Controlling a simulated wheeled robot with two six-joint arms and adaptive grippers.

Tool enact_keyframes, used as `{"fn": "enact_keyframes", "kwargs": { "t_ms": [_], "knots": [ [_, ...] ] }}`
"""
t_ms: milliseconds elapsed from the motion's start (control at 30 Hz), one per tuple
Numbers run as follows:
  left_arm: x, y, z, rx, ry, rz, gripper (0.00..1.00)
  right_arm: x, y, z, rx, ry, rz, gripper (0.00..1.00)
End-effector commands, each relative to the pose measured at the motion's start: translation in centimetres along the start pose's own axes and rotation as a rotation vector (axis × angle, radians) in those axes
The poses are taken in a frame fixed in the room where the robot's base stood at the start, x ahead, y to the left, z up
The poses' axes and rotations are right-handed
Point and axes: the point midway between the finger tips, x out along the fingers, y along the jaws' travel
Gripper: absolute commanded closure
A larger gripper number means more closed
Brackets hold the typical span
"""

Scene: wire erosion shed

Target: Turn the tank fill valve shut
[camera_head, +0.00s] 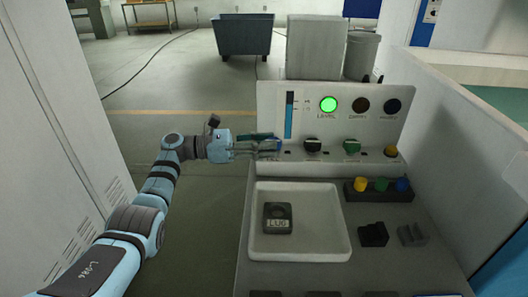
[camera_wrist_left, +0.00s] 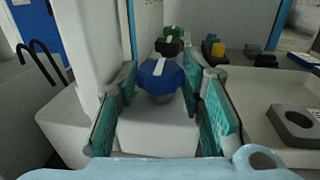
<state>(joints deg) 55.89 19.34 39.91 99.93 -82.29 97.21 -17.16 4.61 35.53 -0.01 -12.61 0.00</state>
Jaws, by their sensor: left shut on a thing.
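A blue valve knob (camera_wrist_left: 161,80) with a white pointer mark sits at the left end of a knob row on the panel's lower part. In the head view my left gripper (camera_head: 268,147) reaches it from the left and mostly covers it. In the left wrist view the teal finger pads of my left gripper (camera_wrist_left: 162,108) stand on either side of the knob, and the gripper is shut on it. A level gauge (camera_head: 289,115) with a blue column and a lit green lamp (camera_head: 328,104) are above. The knob's label cannot be read. My right gripper is out of view.
A white tray (camera_head: 340,240) holding a dark block (camera_head: 278,217) marked LUG lies in front. A button box (camera_head: 379,190) stands right of the tray.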

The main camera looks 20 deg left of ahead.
Motion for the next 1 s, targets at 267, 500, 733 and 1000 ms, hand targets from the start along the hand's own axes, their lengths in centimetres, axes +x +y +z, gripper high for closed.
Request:
{"fn": "enact_keyframes", "kwargs": {
  "t_ms": [267,500,733,1000],
  "knots": [
    [-0.02,-0.04,-0.12,-0.001,0.005,-0.004,0.92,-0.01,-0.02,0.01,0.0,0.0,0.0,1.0],
    [-0.01,-0.03,-0.09,-0.001,0.004,-0.003,0.44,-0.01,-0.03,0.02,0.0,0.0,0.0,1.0],
    [-0.01,0.04,0.03,0.0,0.002,0.0,0.44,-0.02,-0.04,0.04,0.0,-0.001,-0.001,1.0],
    [-0.02,0.08,0.13,0.002,0.0,0.001,0.44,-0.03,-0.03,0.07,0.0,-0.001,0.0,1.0]
  ]
}}
